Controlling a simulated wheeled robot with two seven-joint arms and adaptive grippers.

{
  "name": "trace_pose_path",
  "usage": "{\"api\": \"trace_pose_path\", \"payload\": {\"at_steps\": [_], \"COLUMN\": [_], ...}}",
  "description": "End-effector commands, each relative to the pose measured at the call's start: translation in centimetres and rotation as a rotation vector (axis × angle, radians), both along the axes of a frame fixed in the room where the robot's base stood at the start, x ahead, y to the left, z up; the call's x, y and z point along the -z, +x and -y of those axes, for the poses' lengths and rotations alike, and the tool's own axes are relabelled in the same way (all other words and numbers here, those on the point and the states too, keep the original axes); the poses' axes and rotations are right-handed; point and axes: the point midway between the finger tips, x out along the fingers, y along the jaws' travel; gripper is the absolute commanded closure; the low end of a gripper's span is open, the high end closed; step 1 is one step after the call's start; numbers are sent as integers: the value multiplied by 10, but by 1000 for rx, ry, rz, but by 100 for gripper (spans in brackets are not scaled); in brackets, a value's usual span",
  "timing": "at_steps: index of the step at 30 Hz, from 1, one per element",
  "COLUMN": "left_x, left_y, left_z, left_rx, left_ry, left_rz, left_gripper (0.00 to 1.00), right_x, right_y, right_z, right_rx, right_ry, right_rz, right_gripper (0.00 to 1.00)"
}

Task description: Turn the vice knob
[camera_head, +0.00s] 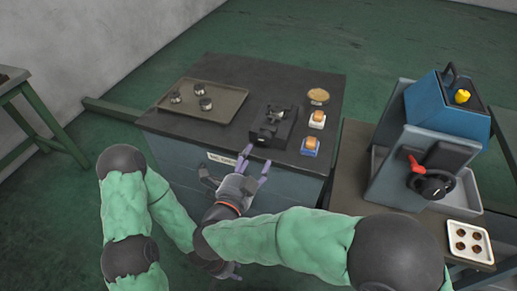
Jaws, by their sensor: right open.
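The dark vice (274,126) stands on the black bench top near its front edge, with a small metallic part at its upper end. Its knob is too dark and small to make out clearly; a dark rounded piece shows at the vice's front end. My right gripper (256,156) is open, its two purple-tipped fingers apart and pointing up toward the front of the vice. No contact with the vice can be made out. My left gripper (231,271) is lower, below the bench front and partly hidden behind my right arm; its jaws cannot be read.
A brown tray (226,116) with several metal parts lies left of the vice. A blue-topped machine (447,103) and a white tray (470,260) stand farther right.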

Motion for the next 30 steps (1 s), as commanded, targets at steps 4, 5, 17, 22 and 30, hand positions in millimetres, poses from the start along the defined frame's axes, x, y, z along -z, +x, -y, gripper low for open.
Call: {"api": "trace_pose_path", "payload": {"at_steps": [4,5,17,22,30], "left_x": [0,0,0,0,0], "left_y": [0,0,0,0,0], "left_z": [0,0,0,0,0], "left_rx": [0,0,0,0,0], "left_ry": [0,0,0,0,0], "left_rz": [0,0,0,0,0], "left_gripper": [60,60,60,60,60], "right_x": [-1,-1,-2,-2,-2], "right_y": [-18,-21,-29,-29,-29], "right_z": [-7,-8,-10,-10,-10], "right_rx": [-2,-2,1,1,1], "right_ry": [0,0,0,0,0], "right_rz": [0,0,-1,0,0], "right_gripper": [36,36,36,36,36]}}
